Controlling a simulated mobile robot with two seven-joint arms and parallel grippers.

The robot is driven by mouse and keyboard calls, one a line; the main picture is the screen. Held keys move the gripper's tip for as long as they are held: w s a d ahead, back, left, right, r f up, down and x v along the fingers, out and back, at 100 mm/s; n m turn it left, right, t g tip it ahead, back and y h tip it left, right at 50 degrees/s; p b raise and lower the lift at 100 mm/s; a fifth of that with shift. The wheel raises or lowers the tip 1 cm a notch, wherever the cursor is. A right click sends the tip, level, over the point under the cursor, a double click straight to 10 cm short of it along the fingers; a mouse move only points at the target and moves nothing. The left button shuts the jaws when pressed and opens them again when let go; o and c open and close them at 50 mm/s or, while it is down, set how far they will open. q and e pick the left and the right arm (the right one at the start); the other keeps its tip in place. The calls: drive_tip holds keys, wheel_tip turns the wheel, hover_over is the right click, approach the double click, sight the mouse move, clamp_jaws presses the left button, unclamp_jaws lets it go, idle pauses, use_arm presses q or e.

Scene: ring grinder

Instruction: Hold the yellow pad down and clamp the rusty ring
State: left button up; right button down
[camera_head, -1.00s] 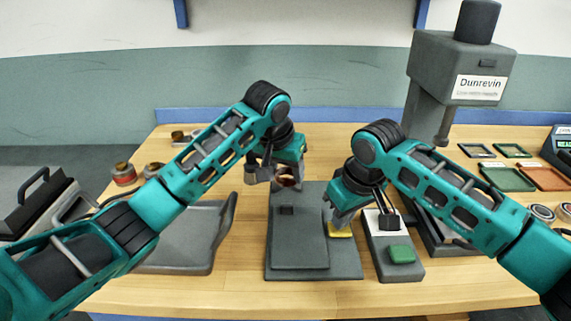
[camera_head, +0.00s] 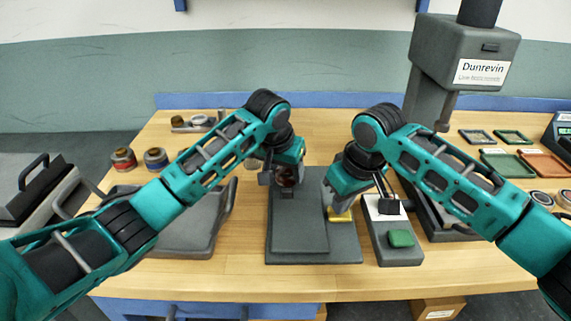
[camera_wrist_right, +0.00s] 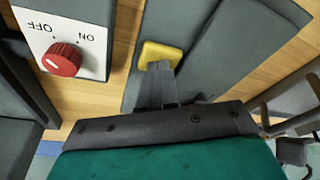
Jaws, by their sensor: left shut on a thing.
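The rusty ring (camera_head: 286,177) is dark reddish-brown and held in my left gripper (camera_head: 283,174), which is shut on it over the back part of the grey fixture plate (camera_head: 300,256). A small dark block (camera_head: 287,194) on the fixture shows just below the ring; whether they touch, I cannot tell. The yellow pad (camera_head: 341,216) is at the fixture's right side and also shows in the right wrist view (camera_wrist_right: 160,52). My right gripper (camera_head: 333,212) has its fingers together, with the tips at the pad, apparently touching it.
A switch box with a green button (camera_head: 401,239) stands just right of the fixture; its red OFF/ON knob (camera_wrist_right: 62,59) shows in the wrist view. A grey press labelled Dunrevin (camera_head: 455,60) stands behind right. Other rings (camera_head: 156,157) and a grey tray (camera_head: 185,240) are left.

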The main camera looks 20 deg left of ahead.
use_arm(q)
drive_tip(key=shift+s+f, duration=0.1)
drive_tip(key=shift+f, duration=0.25)
use_arm(e)
drive_tip(key=shift+s+f, duration=0.15)
use_arm(q)
drive_tip(key=o, duration=1.1)
drive_tip(key=shift+c, duration=0.2)
use_arm(e)
drive_tip(key=shift+d, duration=0.1)
use_arm(q)
drive_tip(key=shift+o, duration=0.6)
drive_tip(key=shift+a, duration=0.1)
use_arm(e)
drive_tip(key=shift+d, duration=0.1)
use_arm(q)
drive_tip(key=shift+a+f, duration=0.1)
drive_tip(key=shift+a+r, duration=0.1)
drive_tip(key=shift+r, duration=0.65)
drive_tip(key=shift+d+r, duration=0.15)
drive_tip(key=shift+r, duration=0.95)
drive_tip(key=shift+d+r, duration=0.15)
drive_tip(key=shift+r, duration=0.95)
wheel_tip(320, 180, up, 4)
drive_tip(key=shift+f, duration=0.2)
use_arm(e)
drive_tip(key=shift+a, duration=0.2)
